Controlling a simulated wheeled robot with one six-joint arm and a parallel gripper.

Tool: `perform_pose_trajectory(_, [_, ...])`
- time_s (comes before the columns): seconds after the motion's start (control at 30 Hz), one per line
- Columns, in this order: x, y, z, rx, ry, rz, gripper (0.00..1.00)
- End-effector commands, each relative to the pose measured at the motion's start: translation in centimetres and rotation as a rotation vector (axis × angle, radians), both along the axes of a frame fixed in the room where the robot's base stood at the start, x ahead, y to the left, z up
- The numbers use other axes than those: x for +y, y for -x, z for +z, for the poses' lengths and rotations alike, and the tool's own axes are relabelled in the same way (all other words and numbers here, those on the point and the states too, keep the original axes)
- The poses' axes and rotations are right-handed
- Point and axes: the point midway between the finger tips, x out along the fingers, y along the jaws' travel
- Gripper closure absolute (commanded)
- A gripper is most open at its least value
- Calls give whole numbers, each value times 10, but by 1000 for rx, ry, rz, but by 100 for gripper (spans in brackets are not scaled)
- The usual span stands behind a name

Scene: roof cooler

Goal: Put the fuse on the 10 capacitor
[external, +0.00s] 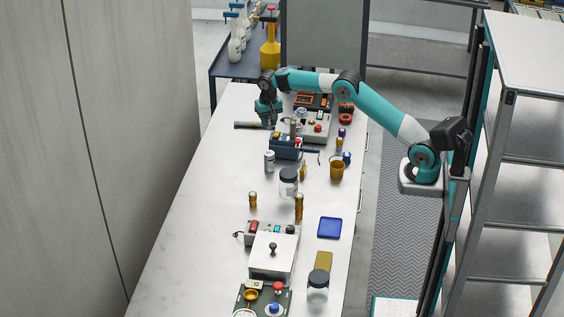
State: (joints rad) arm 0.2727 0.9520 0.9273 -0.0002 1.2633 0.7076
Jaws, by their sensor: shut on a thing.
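My gripper (269,120) points down over the far part of the long table, just left of a blue box. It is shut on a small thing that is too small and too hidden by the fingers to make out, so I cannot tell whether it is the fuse. A silver can-shaped part (269,161) stands upright on the table nearer the camera than my gripper. Amber cylinders stand farther forward, a short one (253,200) and a taller one (299,207). No number 10 is readable on any part, so I cannot tell which is the 10 capacitor.
The blue box (285,151) and a grey device with a red knob (317,129) stand close by my gripper. Jars (289,185), an orange cup (337,171), a blue tray (330,228) and a white-topped device (272,257) crowd the right side. The table's left side (195,220) is clear.

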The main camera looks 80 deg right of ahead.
Motion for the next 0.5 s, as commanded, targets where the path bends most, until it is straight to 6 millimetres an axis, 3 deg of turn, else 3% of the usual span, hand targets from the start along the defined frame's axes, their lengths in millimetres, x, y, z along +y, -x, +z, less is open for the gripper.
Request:
perform_pose_trajectory(0.2, [0, 1, -53, 3, -1, 0, 97])
perform_pose_trajectory(0.5, [0, 0, -83, 0, 0, 0, 97])
